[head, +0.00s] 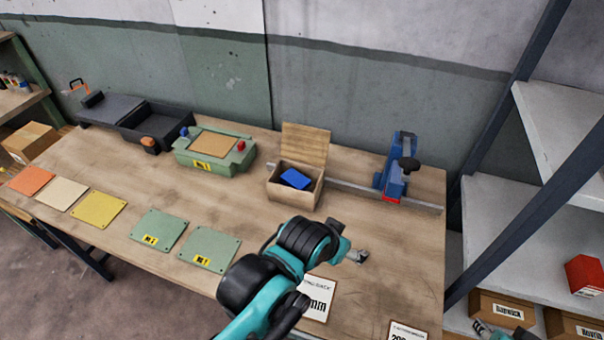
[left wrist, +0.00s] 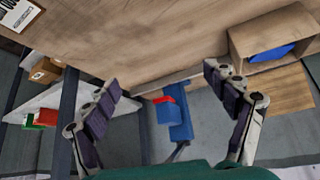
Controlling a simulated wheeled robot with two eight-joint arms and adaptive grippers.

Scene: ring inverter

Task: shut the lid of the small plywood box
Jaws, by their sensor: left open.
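The small plywood box (head: 290,194) stands on the workbench with its lid (head: 306,144) open, standing up at the back edge. A blue item (head: 296,179) lies inside it. In the left wrist view, which is turned over, the box (left wrist: 238,47) shows at the upper right with the lid (left wrist: 282,94) beside it. My left gripper (head: 357,256) is in front and to the right of the box, apart from it. Its two fingers (left wrist: 160,76) are spread and empty. My right gripper (head: 490,329) shows only partly at the bottom right edge; its fingers are unclear.
A blue clamp-like device (head: 393,176) on a metal rail (head: 345,188) stands right of the box. A green fixture (head: 217,155) stands to its left. Several flat coloured plates (head: 97,209) lie along the front left. Shelving (head: 550,215) stands right of the bench.

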